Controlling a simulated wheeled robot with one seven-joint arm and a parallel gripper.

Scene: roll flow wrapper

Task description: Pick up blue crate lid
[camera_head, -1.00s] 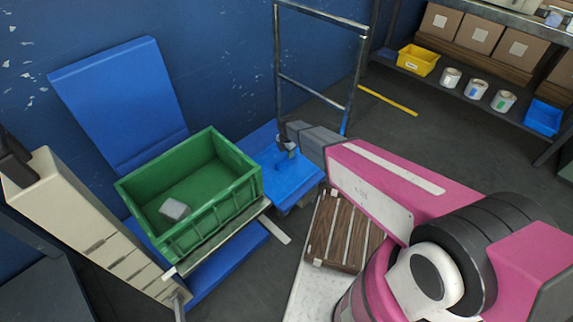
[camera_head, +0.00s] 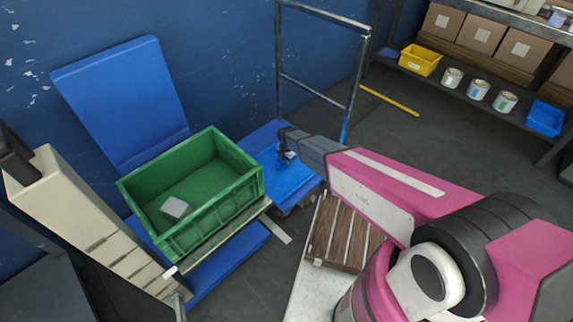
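A flat blue piece (camera_head: 290,185), which looks like the crate lid, lies right of the green crate in the head view. My gripper (camera_head: 286,157) is at the end of the pink and grey arm, over the upper part of this blue piece. The fingers are small and dark and point down at it. I cannot tell whether they touch it or how far apart they are.
A green crate (camera_head: 240,193) holding a small grey block (camera_head: 175,208) stands left of the blue piece. A tall blue panel (camera_head: 118,95) leans near the wall. A metal frame (camera_head: 322,15) stands behind my gripper. A brown slatted pallet (camera_head: 340,232) is in front.

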